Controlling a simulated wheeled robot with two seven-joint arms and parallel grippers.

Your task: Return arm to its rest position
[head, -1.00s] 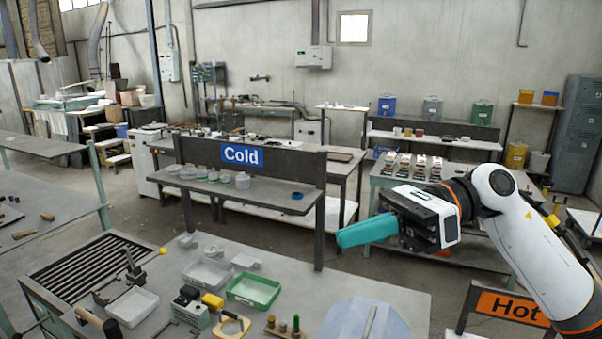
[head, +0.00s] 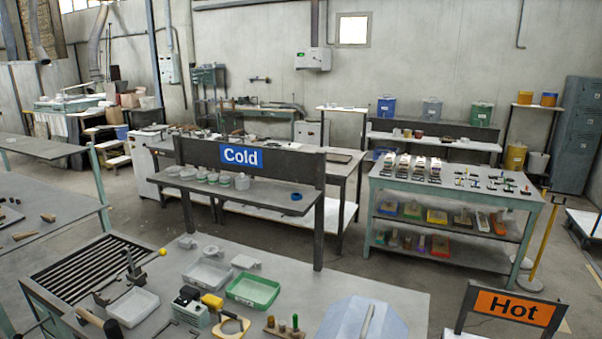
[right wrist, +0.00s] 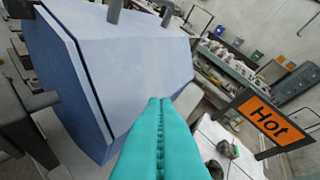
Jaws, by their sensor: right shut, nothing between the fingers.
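My right arm and gripper are out of the head view. In the right wrist view my right gripper (right wrist: 160,103) shows as two long teal fingers pressed together along their length, with nothing between them. The fingers point toward a large pale blue box-like thing (right wrist: 120,60) that fills the left and middle of that view. I cannot tell whether they touch it. The same pale blue thing shows at the bottom of the head view (head: 362,318). My left gripper is in neither view.
An orange Hot sign (head: 514,307) stands at the lower right, and to the right of the fingers in the wrist view (right wrist: 264,121). The front table (head: 300,270) holds a green tray (head: 252,290) and small tools. A Cold shelf (head: 240,200) stands behind it.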

